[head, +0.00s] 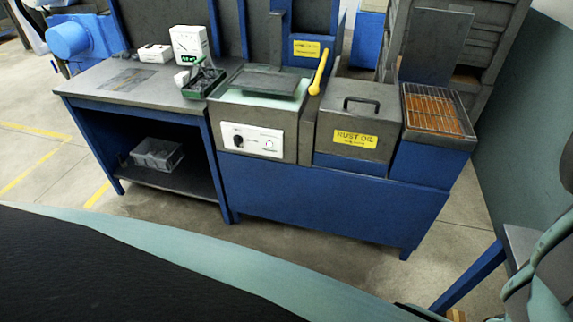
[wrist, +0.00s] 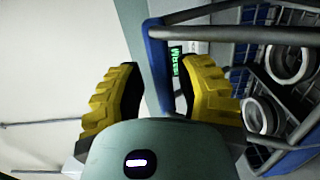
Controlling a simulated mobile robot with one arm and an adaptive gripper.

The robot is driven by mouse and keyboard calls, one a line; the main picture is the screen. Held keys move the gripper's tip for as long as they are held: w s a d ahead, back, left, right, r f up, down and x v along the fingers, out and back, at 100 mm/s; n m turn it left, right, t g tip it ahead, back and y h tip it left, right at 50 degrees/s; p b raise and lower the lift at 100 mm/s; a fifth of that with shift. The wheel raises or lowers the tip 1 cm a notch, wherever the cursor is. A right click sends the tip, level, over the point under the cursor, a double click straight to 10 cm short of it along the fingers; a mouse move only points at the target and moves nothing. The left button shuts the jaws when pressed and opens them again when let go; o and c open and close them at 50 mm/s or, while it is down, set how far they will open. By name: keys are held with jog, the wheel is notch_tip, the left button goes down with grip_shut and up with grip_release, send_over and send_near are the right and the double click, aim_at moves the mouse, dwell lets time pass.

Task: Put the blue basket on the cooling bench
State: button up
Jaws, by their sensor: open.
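In the wrist view, a blue-edged wire frame holding pale metal rings (wrist: 262,115) fills the right side; it appears to be the blue basket (wrist: 288,158), partly cut off. A grey bar (wrist: 235,35) crosses above it. My gripper (wrist: 160,70) has two yellow ribbed fingers spread apart with nothing held between them. I cannot tell which surface is the cooling bench.
In the head view, a grey-topped blue workbench (head: 110,85) stands left of a heated tank unit (head: 252,137), a rust oil tank (head: 355,120) and a wire rack (head: 437,108). A grey-topped, blue-legged table (head: 525,245) is at lower right. Floor in front is clear.

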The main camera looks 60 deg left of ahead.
jog(key=v, duration=1.2)
jog(key=shift+p, duration=0.3)
